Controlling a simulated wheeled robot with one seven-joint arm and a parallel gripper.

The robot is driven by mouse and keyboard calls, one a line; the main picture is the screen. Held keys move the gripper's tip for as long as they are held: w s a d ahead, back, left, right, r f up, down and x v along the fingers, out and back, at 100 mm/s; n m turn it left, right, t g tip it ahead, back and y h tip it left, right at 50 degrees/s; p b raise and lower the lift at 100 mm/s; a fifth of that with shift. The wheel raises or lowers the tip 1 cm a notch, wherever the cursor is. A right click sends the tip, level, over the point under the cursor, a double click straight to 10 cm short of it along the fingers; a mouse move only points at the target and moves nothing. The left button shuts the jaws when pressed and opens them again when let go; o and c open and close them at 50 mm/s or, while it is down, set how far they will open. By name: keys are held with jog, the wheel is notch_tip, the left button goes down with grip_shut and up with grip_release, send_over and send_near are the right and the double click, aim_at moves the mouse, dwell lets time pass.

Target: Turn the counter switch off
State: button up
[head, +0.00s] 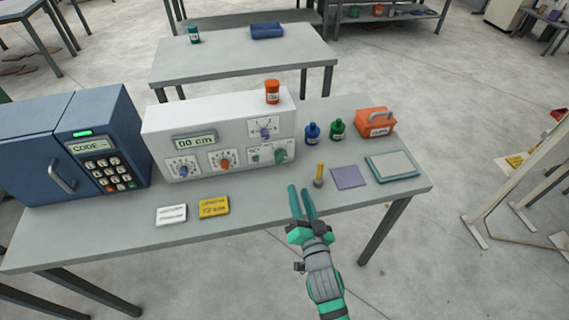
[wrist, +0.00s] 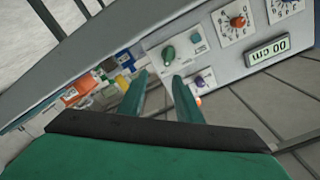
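A white control box (head: 220,135) stands on the grey table, with a display (head: 194,142) reading "00 cm". Its front carries a blue knob (head: 183,170), an orange knob (head: 225,162), a purple knob (head: 265,132) and a green knob (head: 281,154). A small teal control (head: 256,157) sits left of the green knob. I cannot read which one is labelled counter. In the wrist view the green knob (wrist: 168,53) and teal control (wrist: 196,39) show just beyond the fingers. My gripper (head: 300,188) is open and empty, in front of the box's right part and apart from it.
A blue keypad cabinet (head: 60,150) stands left. White (head: 171,215) and yellow (head: 214,206) cards lie in front. A yellow-handled tool (head: 319,175), blue (head: 312,133) and green (head: 338,129) bottles and an orange box (head: 376,122) are right. An orange jar (head: 272,91) tops the box.

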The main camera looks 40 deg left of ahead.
aim_at(283, 159)
jog(key=a, duration=0.2)
jog(key=shift+a+r, duration=0.25)
jog(key=shift+a, duration=0.1)
jog(key=shift+x, duration=5.3)
grip_shut()
